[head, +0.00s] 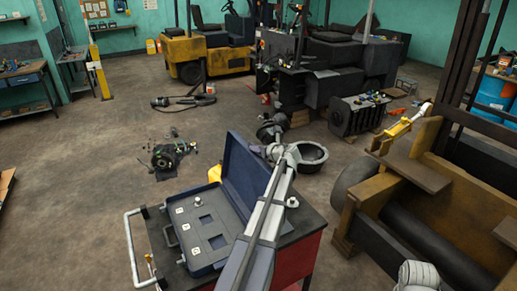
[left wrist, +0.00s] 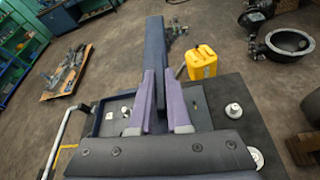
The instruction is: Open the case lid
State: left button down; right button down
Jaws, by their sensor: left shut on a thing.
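The blue case (head: 205,250) sits on a dark-topped cart, with its lid (head: 240,170) raised and standing steeply above the hinge side. My left gripper (head: 259,151) is at the lid's upper edge, partly hidden by my own arm. In the left wrist view its purple fingers (left wrist: 160,112) are shut on the lid (left wrist: 155,55), which runs away between them. Part of the case's inside (left wrist: 113,118) shows to the left of the fingers.
The cart (head: 315,222) has red sides and a white rail handle (head: 131,250). A yellow canister (left wrist: 201,62) stands beyond the lid. A forklift frame (head: 440,180) stands right; open floor lies behind left.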

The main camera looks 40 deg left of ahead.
pick_arm(q)
jog(key=s+a+r+n+t+p, duration=0.1)
jog(key=s+a, duration=0.3)
jog(key=s, duration=0.5)
jog(key=shift+s+r+n+t+h, duration=0.2)
jog(key=shift+n+t+h, duration=0.15)
jog(key=shift+n, duration=0.45)
jog(key=shift+d, duration=0.1)
jog(key=c, duration=0.9)
grip_release()
jog(key=shift+d+r, duration=0.1)
